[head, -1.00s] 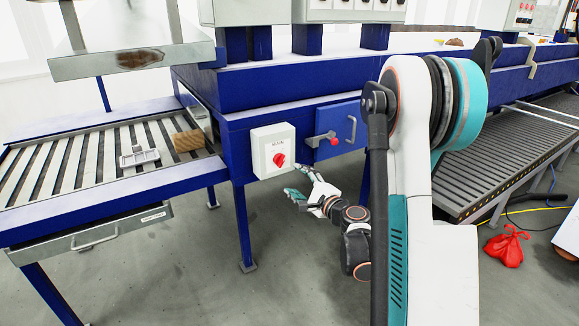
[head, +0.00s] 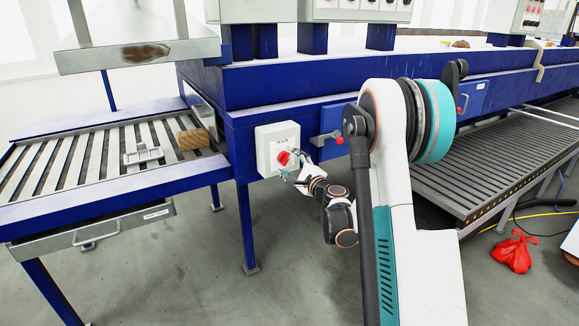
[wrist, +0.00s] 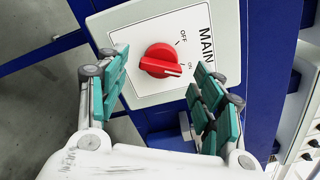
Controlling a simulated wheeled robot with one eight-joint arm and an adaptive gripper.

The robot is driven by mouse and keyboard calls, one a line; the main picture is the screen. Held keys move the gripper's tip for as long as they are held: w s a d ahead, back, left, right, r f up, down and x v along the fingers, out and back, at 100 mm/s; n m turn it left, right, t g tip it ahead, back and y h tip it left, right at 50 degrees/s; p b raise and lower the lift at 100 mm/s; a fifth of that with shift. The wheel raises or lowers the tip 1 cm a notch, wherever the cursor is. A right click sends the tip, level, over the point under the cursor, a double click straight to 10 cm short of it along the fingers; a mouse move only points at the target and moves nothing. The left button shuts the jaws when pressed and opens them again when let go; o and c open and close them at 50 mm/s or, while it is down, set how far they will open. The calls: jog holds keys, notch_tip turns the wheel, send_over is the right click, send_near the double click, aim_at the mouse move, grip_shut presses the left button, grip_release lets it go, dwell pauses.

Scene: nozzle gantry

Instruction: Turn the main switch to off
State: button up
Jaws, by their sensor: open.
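The main switch is a red rotary knob (wrist: 160,62) on a pale box (head: 262,150) labelled MAIN, fixed to the blue frame. In the wrist view its white pointer mark is toward ON, and the OFF mark is apart from it. My gripper (head: 292,170) is open in front of the box. In the wrist view its teal-padded fingers (wrist: 161,66) stand on either side of the knob, with gaps between pads and knob. In the head view the gripper partly covers the knob (head: 283,158).
A red-knobbed latch (head: 338,140) on the blue frame is just right of the box. A slatted conveyor (head: 60,170) with a wooden block (head: 194,139) stands at left. A red bag (head: 513,251) lies on the floor at right.

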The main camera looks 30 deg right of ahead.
jog(key=shift+w, duration=0.7)
jog(key=c, duration=1.1)
jog(key=shift+o, duration=0.2)
jog(key=shift+n, duration=0.3)
jog(key=n, duration=1.1)
jog(key=shift+n, duration=0.3)
